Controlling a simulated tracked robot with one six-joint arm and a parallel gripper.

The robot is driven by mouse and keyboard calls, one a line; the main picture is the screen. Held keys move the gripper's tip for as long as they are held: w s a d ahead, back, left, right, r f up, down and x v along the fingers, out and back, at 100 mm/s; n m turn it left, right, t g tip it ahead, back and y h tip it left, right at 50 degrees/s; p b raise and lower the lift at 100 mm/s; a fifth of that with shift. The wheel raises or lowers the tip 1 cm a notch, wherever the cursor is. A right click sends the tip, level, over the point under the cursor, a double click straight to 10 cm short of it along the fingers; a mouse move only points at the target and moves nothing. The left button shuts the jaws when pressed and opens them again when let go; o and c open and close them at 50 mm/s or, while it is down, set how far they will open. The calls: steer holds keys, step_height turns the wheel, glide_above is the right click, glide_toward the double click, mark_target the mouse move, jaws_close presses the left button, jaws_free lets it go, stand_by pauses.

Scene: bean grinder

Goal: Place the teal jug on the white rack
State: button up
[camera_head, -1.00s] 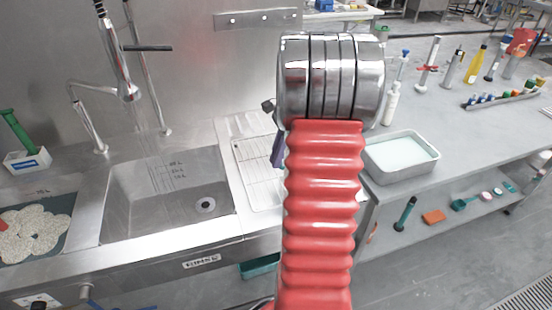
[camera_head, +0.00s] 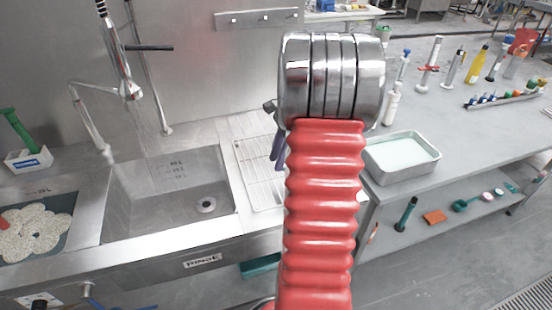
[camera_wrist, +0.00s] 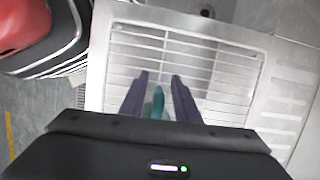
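In the wrist view the two dark purple fingers of my gripper (camera_wrist: 160,85) point down over the white rack (camera_wrist: 215,60), standing apart. A narrow teal piece, which looks like part of the teal jug (camera_wrist: 158,103), shows between them. The rest of the jug is hidden behind the gripper body, and whether the fingers press on it cannot be made out. In the head view the rack (camera_head: 262,185) lies right of the sink, partly behind my red arm. One purple finger of my gripper shows beside the arm; the jug is hidden there.
The sink basin (camera_head: 165,195) with its tap (camera_head: 95,125) is left of the rack. A metal tray (camera_head: 402,158) with pale contents is on the counter to the right. Several bottles stand behind it. A brush holder (camera_head: 27,158) is at far left.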

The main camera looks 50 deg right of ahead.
steer(key=v, duration=1.2)
steer(key=shift+f, duration=0.1)
stand_by(0.4)
steer(key=a+r+n+h, duration=0.15)
steer(key=a+n, duration=0.45)
steer(key=a, duration=0.6)
steer(key=a+r+n+h, duration=0.1)
steer(key=a+r+n, duration=0.3)
steer(key=a, duration=0.7)
steer(key=s+a+f+n+t, duration=0.2)
steer(key=s+a+n, duration=0.2)
steer(key=a+n, duration=0.3)
steer(key=s+a+f+n+t, duration=0.2)
steer(key=s+a+n, duration=0.2)
steer(key=a, duration=0.5)
steer(key=n, duration=0.2)
steer(key=shift+a+n, duration=0.25)
steer(key=shift+n, duration=0.15)
steer(key=shift+s+d+h, duration=0.1)
steer(key=shift+h, duration=0.15)
